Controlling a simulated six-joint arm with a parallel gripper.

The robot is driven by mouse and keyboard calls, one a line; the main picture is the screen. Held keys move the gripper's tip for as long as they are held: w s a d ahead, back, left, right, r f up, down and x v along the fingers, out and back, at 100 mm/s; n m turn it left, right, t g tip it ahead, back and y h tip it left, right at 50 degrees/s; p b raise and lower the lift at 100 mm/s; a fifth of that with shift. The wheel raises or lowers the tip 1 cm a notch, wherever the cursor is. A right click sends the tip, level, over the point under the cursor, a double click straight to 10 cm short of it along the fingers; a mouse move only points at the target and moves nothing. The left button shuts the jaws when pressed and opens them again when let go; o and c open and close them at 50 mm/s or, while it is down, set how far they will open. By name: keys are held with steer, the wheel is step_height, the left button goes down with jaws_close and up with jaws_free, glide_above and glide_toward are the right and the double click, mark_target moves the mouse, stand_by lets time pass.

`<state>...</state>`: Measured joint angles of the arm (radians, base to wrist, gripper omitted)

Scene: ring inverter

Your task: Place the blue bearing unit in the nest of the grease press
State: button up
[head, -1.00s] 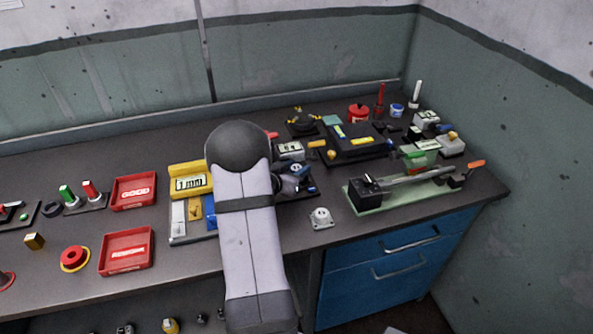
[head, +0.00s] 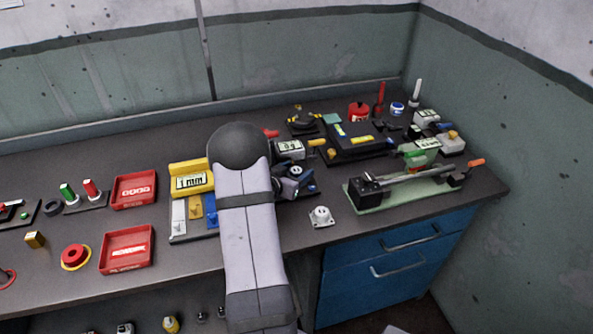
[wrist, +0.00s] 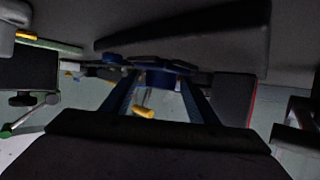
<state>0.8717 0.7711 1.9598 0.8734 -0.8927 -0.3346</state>
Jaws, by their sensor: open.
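In the wrist view the two fingers of my gripper (wrist: 160,84) stand apart, one on each side of a blue part with a wide top, which looks like the blue bearing unit (wrist: 162,70). Contact between fingers and part cannot be told. In the head view a small blue part with a pale top (head: 296,172) shows just right of my arm, on or above a dark-based device. My arm hides much of that spot, and the gripper is hard to make out there. I cannot tell for certain which device is the grease press, and its nest is not clearly visible.
A white bearing unit (head: 321,217) stands near the front edge. The green-based lever device (head: 405,186) is to its right. A yellow 1 mm gauge (head: 191,178) stands left of my arm. Red trays (head: 126,250) lie farther left. Bare bench shows between trays and gauge.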

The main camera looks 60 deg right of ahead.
steer(key=shift+r, duration=0.15)
steer(key=b+v, duration=0.1)
steer(key=v, duration=1.1)
